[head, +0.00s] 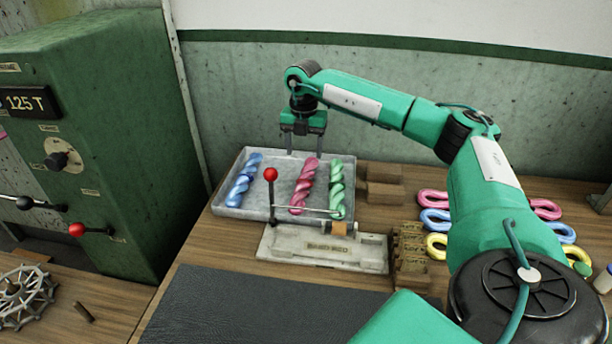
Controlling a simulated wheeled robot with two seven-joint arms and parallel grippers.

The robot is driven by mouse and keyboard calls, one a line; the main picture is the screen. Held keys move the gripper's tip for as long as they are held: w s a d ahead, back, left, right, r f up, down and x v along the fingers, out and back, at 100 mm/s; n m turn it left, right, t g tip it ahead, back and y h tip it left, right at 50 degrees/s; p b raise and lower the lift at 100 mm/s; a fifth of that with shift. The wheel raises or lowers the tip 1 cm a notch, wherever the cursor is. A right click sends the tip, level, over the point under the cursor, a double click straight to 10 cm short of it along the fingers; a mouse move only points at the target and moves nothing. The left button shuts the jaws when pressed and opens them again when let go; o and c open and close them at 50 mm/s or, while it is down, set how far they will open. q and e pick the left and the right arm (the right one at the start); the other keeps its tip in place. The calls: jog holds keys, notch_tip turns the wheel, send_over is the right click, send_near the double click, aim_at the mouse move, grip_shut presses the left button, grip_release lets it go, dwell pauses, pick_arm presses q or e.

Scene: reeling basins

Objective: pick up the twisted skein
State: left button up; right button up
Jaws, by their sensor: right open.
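Three twisted skeins lie in a shallow grey tray (270,163): a blue one (243,182) at the left, a pink one (303,186) in the middle and a green one (337,186) at the right. My right gripper (304,150) points down over the back of the tray, near the far end of the pink skein. Its two fingers are apart with nothing between them. Whether the fingertips are above or behind the tray's back rim is hard to tell. My left gripper is not in view.
A red-knobbed lever (271,175) on a grey metal base (325,248) stands just in front of the tray. Wooden blocks (383,182) and looped pink, blue and yellow skeins (434,218) are to the right. A green machine cabinet (100,130) stands left. A dark mat (250,310) is in front.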

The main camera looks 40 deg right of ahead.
send_over(305, 178)
jog(key=f, duration=0.4)
jog(key=shift+s+a+f, duration=0.1)
jog(key=shift+a+f, duration=0.1)
jog(key=shift+f, duration=0.2)
jog(key=shift+d+f+p, duration=0.2)
jog(key=shift+f+p, duration=0.35)
jog(key=shift+f, duration=2.1)
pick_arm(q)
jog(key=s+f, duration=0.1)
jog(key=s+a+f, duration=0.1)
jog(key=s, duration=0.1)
pick_arm(e)
jog(key=c, duration=1.1)
jog(key=shift+r, duration=0.1)
